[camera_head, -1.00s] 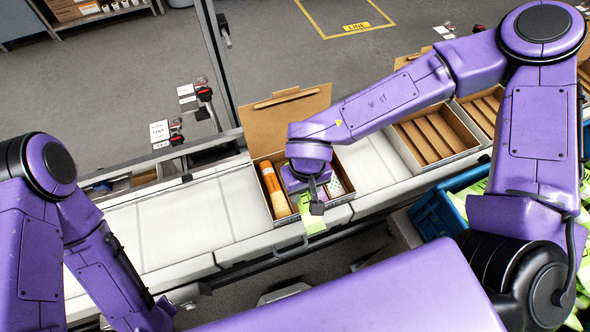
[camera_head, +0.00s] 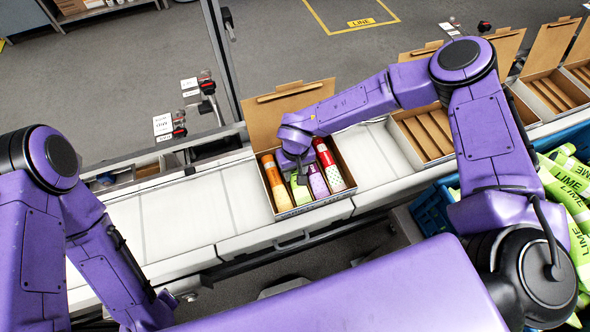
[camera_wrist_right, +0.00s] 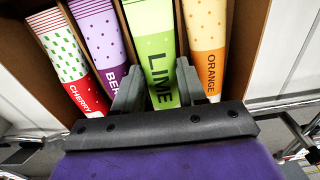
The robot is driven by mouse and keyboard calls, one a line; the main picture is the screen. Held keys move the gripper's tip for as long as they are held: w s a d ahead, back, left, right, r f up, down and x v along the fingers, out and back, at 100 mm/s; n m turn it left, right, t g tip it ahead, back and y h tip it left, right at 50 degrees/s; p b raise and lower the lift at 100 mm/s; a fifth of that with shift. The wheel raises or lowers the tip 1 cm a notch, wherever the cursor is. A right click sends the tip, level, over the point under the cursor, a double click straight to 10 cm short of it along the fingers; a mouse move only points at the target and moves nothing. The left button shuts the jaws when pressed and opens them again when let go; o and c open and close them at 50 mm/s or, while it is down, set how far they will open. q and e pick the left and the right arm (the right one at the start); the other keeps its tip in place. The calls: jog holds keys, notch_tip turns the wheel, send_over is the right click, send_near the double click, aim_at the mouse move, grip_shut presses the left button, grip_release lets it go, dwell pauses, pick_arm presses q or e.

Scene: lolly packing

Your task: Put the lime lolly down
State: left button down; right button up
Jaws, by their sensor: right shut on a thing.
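The lime lolly (camera_wrist_right: 155,58), in a green wrapper, is between the fingers of my right gripper (camera_wrist_right: 152,88) in the right wrist view. It lies in the open box, between the purple berry lolly (camera_wrist_right: 100,45) and the orange lolly (camera_wrist_right: 207,50). In the head view the box (camera_head: 315,207) sits on the conveyor with its lid up. The lime lolly (camera_head: 300,193) shows there partly, below my right gripper (camera_head: 304,178), which covers its upper part. My right gripper is shut on the lime lolly. My left gripper is not in view; only the left arm shows.
The red cherry lolly (camera_head: 331,167) lies at the box's right side. The lid (camera_head: 285,105) stands up at the back. Empty divided boxes (camera_head: 425,135) stand further right on the conveyor. A blue crate (camera_head: 433,213) with lime lollies is at the right. The belt (camera_head: 180,210) left is clear.

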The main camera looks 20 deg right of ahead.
jog(key=shift+s+f, duration=0.2)
jog(key=shift+w+f+b, duration=0.1)
jog(key=shift+f+b, duration=0.2)
jog(key=shift+f, duration=0.05)
jog(key=o, duration=0.8)
jog(key=shift+r, duration=0.1)
jog(key=shift+r, duration=0.35)
notch_tip(320, 180, up, 12)
jog(key=shift+d+r+b, duration=0.15)
jog(key=shift+r+b, duration=0.1)
jog(key=shift+b, duration=0.6)
